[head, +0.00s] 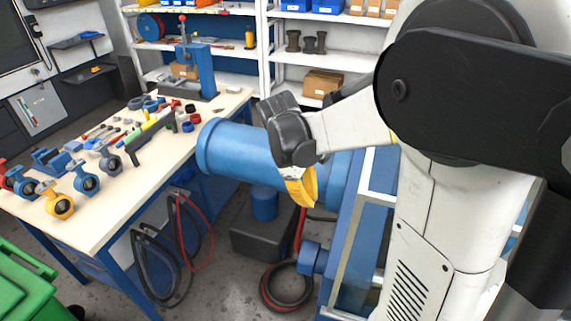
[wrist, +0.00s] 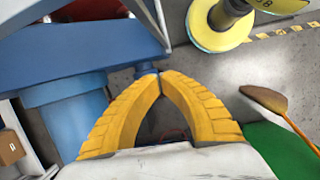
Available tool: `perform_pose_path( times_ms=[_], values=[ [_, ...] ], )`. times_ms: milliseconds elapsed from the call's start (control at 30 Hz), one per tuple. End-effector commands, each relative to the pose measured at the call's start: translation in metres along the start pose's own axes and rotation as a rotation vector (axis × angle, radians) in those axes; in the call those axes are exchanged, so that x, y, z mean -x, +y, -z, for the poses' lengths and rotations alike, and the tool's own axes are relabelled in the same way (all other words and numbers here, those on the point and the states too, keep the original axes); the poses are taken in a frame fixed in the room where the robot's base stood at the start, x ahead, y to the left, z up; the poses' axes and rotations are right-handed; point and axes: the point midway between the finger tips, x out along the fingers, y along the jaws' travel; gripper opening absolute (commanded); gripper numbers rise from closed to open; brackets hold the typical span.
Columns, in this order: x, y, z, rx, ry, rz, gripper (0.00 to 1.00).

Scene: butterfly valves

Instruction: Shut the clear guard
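A pale-edged frame with see-through panels (head: 350,245) stands right of centre in the head view, partly hidden behind my arm; I take it for the clear guard, but cannot tell how far it is open. In the wrist view, pale bars and a blue panel (wrist: 85,50) cross the top left. My gripper (wrist: 160,76) has yellow fingers whose tips meet, with nothing visible between them. A small blue knob-like part (wrist: 147,69) lies just beyond the tips; I cannot tell whether they touch it. In the head view my gripper (head: 302,195) points down in front of a large blue pipe (head: 240,152).
A workbench (head: 120,190) with several valves and tools stands at left. A green bin (head: 25,285) is at lower left. Coiled hoses (head: 285,290) and a dark box (head: 262,238) lie on the floor. A yellow round part (wrist: 218,25) is at upper right in the wrist view.

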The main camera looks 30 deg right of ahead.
Motion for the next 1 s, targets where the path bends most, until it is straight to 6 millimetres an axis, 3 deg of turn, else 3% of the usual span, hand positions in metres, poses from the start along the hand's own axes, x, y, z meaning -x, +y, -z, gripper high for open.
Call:
perform_pose_path(
  times_ms=[133, 367, 833, 1000],
  values=[
    [-0.004, 0.014, -0.004, 0.066, -0.076, 0.049, 0.00],
    [-0.021, 0.016, -0.007, 0.089, -0.100, 0.068, 0.00],
    [-0.115, 0.010, -0.015, 0.086, -0.098, 0.066, 0.00],
    [-0.118, 0.012, -0.042, 0.086, -0.098, 0.067, 0.00]
  ],
)
